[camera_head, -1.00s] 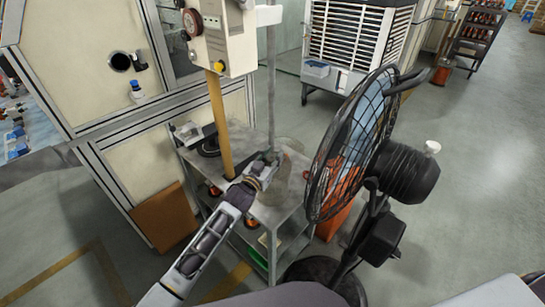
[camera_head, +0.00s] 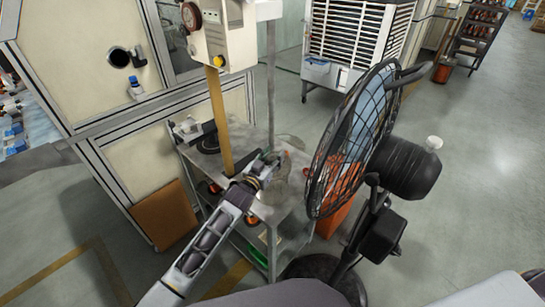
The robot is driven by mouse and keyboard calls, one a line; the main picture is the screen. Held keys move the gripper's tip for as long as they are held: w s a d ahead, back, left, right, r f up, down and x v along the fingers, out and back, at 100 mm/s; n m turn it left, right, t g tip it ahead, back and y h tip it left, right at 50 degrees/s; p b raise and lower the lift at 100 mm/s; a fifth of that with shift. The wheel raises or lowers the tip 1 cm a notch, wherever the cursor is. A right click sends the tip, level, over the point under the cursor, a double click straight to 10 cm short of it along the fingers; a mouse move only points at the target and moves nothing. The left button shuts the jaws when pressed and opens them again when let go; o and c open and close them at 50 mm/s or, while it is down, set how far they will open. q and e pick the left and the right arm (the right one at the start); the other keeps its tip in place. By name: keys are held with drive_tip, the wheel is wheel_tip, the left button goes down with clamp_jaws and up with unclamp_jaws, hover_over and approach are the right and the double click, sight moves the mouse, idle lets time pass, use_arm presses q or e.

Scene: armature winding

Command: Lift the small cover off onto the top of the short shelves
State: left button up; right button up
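The short shelves (camera_head: 291,226) are a grey metal rack in the middle of the view, with a flat top and lower tiers. A see-through, greyish round thing (camera_head: 276,190), which looks like the small cover, is at the right part of the shelf top, beside and partly behind my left gripper. My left gripper (camera_head: 266,165) reaches over the shelf top from below left, its fingers at the cover's near left side. The fingers are too small and dark to tell whether they are open or hold the cover. My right gripper is not in view.
A pedestal fan (camera_head: 352,140) stands close on the right of the shelves.

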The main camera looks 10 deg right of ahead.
use_arm(q)
drive_tip(key=shift+o, duration=1.2)
drive_tip(key=shift+v, duration=1.15)
drive_tip(key=v, duration=0.9)
drive_tip(key=shift+s+a, duration=0.25)
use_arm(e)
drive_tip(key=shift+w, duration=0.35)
